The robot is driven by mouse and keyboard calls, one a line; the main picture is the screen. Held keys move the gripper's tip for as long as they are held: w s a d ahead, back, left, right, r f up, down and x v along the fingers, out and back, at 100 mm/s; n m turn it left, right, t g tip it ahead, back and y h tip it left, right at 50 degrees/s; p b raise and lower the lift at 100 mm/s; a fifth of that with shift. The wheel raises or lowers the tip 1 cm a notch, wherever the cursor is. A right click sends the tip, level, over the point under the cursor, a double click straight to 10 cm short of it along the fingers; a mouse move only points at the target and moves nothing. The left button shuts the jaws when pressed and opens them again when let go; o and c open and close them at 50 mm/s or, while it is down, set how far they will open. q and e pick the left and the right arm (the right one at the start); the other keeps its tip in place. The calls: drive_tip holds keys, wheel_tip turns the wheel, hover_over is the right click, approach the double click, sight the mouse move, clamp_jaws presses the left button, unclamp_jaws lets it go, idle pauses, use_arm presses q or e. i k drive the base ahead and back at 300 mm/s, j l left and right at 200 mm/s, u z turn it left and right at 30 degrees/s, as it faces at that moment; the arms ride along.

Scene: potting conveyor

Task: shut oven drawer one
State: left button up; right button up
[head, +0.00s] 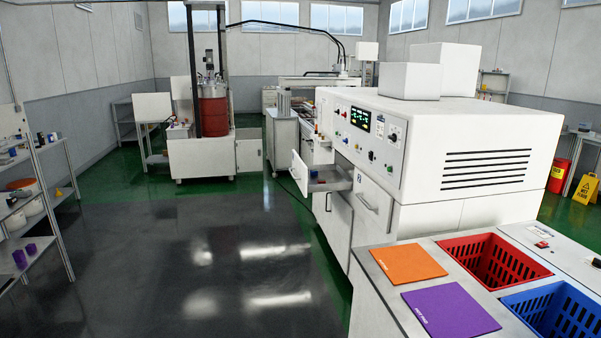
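The oven (480,155) is a large white machine with a control panel, standing right of the middle. A drawer (332,178) in its left side is pulled out, with its white front panel (299,173) standing away from the body. A small dark red item and a blue item lie inside it. A nearer drawer front (373,208) with a bar handle looks shut and flush with the oven. I cannot read a number that tells which is drawer one. Neither of my grippers is in view.
An orange mat (408,264), a purple mat (450,311), a red basket (496,261) and a blue basket (562,312) are on the counter at the front right. Shelves (35,200) stand at the left. The dark floor (200,250) between is clear.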

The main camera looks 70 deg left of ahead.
sight(336, 178)
drive_tip(key=i+u, duration=0.1)
drive_tip(key=u, duration=0.25)
drive_tip(key=i+u, duration=0.15)
drive_tip(key=u, duration=0.2)
drive_tip(key=i+l+u, duration=0.1)
drive_tip(key=u, duration=0.2)
